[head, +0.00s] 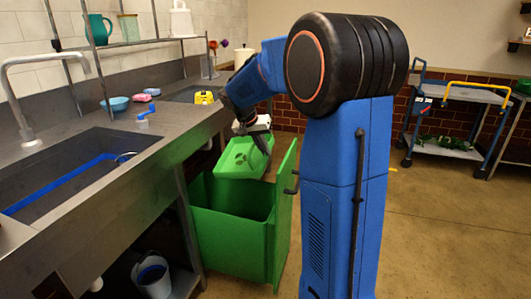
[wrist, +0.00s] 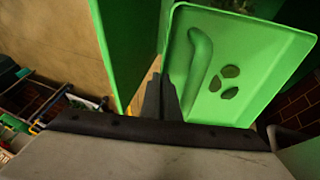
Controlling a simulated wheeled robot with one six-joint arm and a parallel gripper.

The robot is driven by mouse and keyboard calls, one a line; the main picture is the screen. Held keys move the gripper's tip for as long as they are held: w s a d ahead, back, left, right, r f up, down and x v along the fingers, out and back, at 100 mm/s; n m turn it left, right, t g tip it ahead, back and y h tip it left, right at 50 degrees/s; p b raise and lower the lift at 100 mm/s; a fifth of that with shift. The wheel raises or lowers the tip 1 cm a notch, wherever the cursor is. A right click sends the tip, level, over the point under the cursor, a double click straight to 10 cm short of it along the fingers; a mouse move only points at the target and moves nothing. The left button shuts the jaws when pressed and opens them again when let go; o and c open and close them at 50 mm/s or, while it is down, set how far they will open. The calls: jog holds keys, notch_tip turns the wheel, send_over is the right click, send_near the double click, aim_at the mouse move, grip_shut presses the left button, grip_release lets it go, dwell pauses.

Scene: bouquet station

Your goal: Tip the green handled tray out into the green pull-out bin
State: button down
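The green handled tray (head: 240,163) hangs steeply tilted above the green pull-out bin (head: 230,232), its inner face towards the head camera. In the wrist view the tray (wrist: 262,52) shows several dark oval leaf pieces (wrist: 230,71) and a long curved green shape on its face. My gripper (head: 257,127) is at the tray's upper edge; in the wrist view its dark fingers (wrist: 163,98) are close together at the tray's edge and appear shut on it. The handle itself is hidden. The bin stands pulled out, open at the top; its floor is not visible in the head view.
The steel counter with a sink (head: 75,165) is left of the bin. The floor at right is clear.

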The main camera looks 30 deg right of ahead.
jog(key=shift+a+r+h, duration=0.45)
jog(key=shift+r+h, duration=0.1)
jog(key=shift+h, duration=0.65)
jog(key=h, duration=0.1)
jog(key=a+r+h, duration=0.1)
jog(key=h, duration=0.1)
jog(key=a+h, duration=0.1)
jog(key=shift+w+r+n+g+h, duration=0.25)
jog(key=shift+r+n+g+h, duration=0.05)
jog(key=a+h, duration=0.1)
jog(key=h, duration=0.2)
jog(key=a+r+h, duration=0.1)
jog(key=a+h, duration=0.1)
jog(key=h, duration=0.1)
jog(key=shift+w+a, duration=0.15)
